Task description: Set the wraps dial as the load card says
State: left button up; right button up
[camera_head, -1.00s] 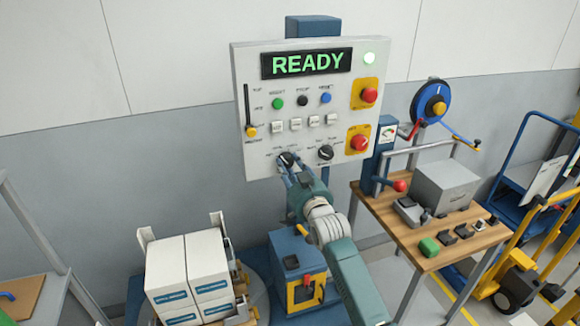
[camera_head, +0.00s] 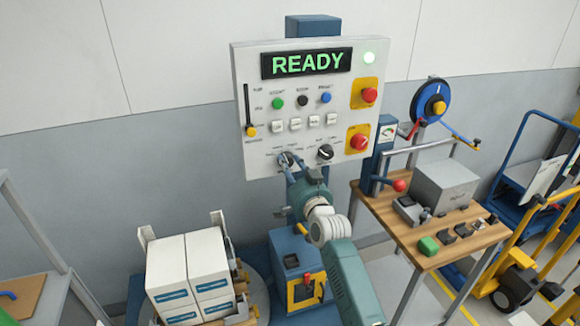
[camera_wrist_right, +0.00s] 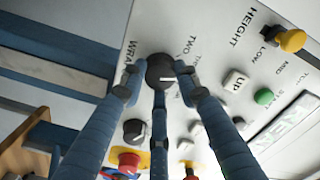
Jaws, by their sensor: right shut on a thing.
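The wraps dial (camera_head: 284,158), a dark round knob, is at the lower left of the white control panel (camera_head: 245,150). My right gripper (camera_head: 288,165) is shut on it. In the right wrist view its fingers close around the black knob (camera_wrist_right: 158,68), beside the lettering "WRA…" and "TWO". No load card can be made out. My left gripper is not in view.
A second dark knob (camera_head: 325,152) sits just right of the dial. Red stop buttons (camera_head: 359,142), small push buttons and a yellow-knobbed slider (camera_head: 250,131) share the panel. The display (camera_head: 306,63) reads READY. White cartons (camera_head: 190,270) stand below left; a wooden bench (camera_head: 460,245) stands right.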

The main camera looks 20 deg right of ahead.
jog(key=shift+f, duration=0.1)
jog(key=o, duration=1.2)
jog(key=shift+c, duration=0.2)
jog(key=shift+s, duration=0.1)
jog(key=s, duration=1.1)
jog(key=shift+s+d, duration=0.2)
jog(key=shift+s, duration=0.2)
